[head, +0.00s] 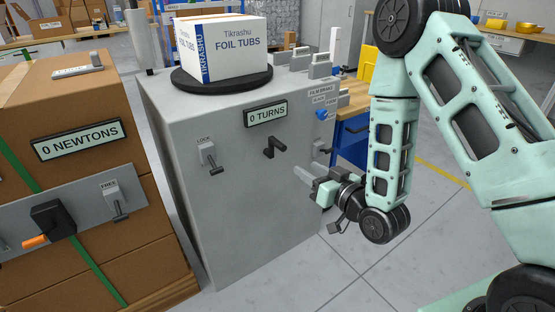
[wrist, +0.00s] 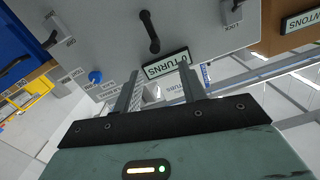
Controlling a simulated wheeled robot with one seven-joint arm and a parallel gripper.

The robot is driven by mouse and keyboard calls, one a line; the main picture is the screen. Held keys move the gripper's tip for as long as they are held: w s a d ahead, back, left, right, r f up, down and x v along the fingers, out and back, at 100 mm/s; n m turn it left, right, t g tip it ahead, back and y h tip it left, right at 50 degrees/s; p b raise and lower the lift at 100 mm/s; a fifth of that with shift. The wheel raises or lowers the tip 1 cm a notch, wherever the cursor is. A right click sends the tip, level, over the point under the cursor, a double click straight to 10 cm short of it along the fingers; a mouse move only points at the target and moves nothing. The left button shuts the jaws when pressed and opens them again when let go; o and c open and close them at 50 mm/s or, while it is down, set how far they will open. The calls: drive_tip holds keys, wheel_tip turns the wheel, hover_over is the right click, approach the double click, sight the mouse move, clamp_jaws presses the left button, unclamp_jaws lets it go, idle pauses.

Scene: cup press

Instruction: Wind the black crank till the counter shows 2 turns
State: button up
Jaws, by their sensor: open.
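The black crank (head: 274,148) sticks out of the front of a grey cabinet, just under the counter (head: 265,113), which reads "0 TURNS". In the wrist view the crank (wrist: 150,32) is above the fingertips, and the counter (wrist: 166,63) shows upside down close to them. My gripper (head: 303,174) is to the right of the crank and a little lower, in front of the cabinet and apart from the crank. Its two fingers (wrist: 158,68) are spread with nothing between them.
The lock lever (head: 208,158) is left of the crank, and a blue knob (head: 322,114) is on the right. A foil tubs box (head: 235,45) stands on the black turntable (head: 195,83) on top. Brown cartons (head: 60,100) with a "0 NEWTONS" display stand at left. Floor at right is clear.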

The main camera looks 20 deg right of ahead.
drive_tip(key=d, duration=0.1)
drive_tip(key=b, duration=0.4)
approach(272, 139)
drive_tip(key=shift+t, duration=0.4)
drive_tip(key=x, duration=0.3)
drive_tip(key=f+x, duration=0.1)
drive_tip(key=x, duration=0.4)
drive_tip(key=shift+w+d+f, duration=0.15)
drive_tip(key=shift+w+f, duration=0.05)
drive_tip(key=shift+w, duration=0.25)
clamp_jaws()
